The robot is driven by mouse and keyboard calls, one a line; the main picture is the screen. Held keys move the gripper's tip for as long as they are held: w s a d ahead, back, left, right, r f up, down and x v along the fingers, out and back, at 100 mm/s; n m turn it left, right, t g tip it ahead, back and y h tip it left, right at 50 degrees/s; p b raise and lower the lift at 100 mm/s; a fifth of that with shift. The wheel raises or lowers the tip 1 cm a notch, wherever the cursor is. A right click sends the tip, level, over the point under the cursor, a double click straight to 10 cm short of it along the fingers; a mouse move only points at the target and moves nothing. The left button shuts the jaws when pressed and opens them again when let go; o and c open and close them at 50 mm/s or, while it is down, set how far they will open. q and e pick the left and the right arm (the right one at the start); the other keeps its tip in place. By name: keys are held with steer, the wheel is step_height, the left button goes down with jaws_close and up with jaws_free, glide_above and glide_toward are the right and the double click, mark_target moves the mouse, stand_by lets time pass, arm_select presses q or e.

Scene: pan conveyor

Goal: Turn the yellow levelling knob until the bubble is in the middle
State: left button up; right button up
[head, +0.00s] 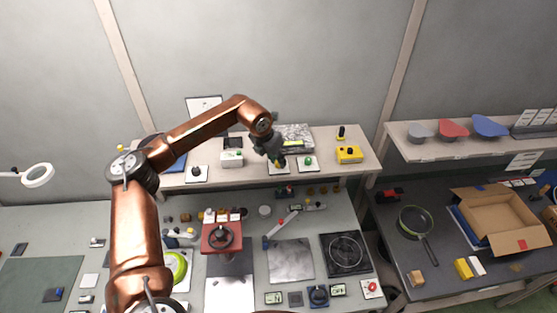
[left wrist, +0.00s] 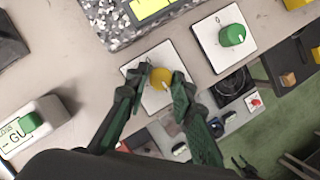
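The yellow levelling knob (left wrist: 160,78) sits on a small white plate (left wrist: 151,101) in the left wrist view. In the head view it is mostly hidden by my left gripper (head: 278,160). The gripper's dark green fingers reach down on either side of the knob. They are apart, with a visible gap on the left side; I cannot tell whether the right finger touches. A speckled grey block (head: 296,132) stands just behind, with a yellow-green vial (left wrist: 148,7) partly cut off in the left wrist view. The bubble cannot be made out. My right gripper is not in view.
A green knob (left wrist: 232,35) on its own white plate stands close to the right. A white box with a green button (head: 232,158) and a black knob (head: 196,172) are to the left. A yellow box (head: 349,155) stands further right on the shelf.

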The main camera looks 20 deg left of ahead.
arm_select(q)
steer(key=o, duration=0.3)
steer(key=shift+o, duration=0.2)
steer(key=shift+r, duration=0.1)
steer(key=shift+r, duration=0.15)
steer(key=v, duration=1.1)
steer(key=shift+s+r, duration=0.25)
steer(key=shift+r, duration=0.05)
steer(key=shift+a, duration=0.1)
